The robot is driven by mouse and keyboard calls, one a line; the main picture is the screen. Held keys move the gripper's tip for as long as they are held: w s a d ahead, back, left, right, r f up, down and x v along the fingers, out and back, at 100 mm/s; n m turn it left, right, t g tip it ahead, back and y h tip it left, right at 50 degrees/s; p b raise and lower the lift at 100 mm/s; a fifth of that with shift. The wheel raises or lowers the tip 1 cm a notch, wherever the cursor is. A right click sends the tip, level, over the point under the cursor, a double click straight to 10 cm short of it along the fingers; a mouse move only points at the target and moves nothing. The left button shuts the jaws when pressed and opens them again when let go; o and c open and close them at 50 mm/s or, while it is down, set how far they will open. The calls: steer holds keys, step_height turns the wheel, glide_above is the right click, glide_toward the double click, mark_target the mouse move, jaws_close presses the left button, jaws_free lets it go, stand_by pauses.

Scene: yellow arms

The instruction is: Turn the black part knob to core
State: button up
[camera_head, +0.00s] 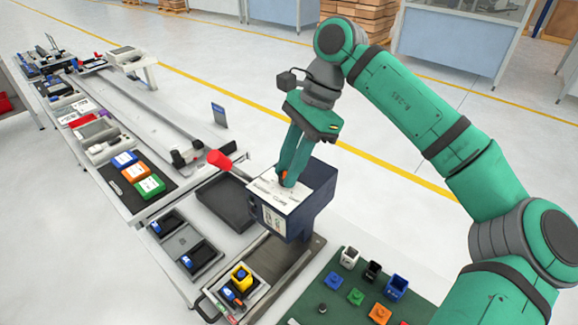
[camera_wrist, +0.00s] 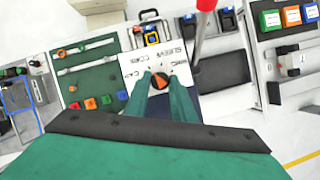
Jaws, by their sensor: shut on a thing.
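The part knob (camera_wrist: 159,79) sits on a white labelled panel (camera_wrist: 181,70) and shows an orange pointer face with a dark edge between my fingertips. My gripper (camera_wrist: 161,84) is shut on the knob from above, with a green finger on each side. In the head view my gripper (camera_head: 287,180) reaches down onto the panel (camera_head: 262,188) on top of a dark blue box (camera_head: 312,212). The fingers hide most of the knob there. Several words are printed around the knob, rotated in the wrist view; I cannot tell exactly which one the pointer meets.
A lever with a red ball (camera_head: 220,159) stands close to the left of the box. A green board (camera_head: 335,285) with small coloured parts is at the front right. A yellow part (camera_head: 241,277) sits in a holder at the front.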

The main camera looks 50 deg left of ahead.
steer(key=o, duration=1)
steer(key=shift+v, duration=5.45)
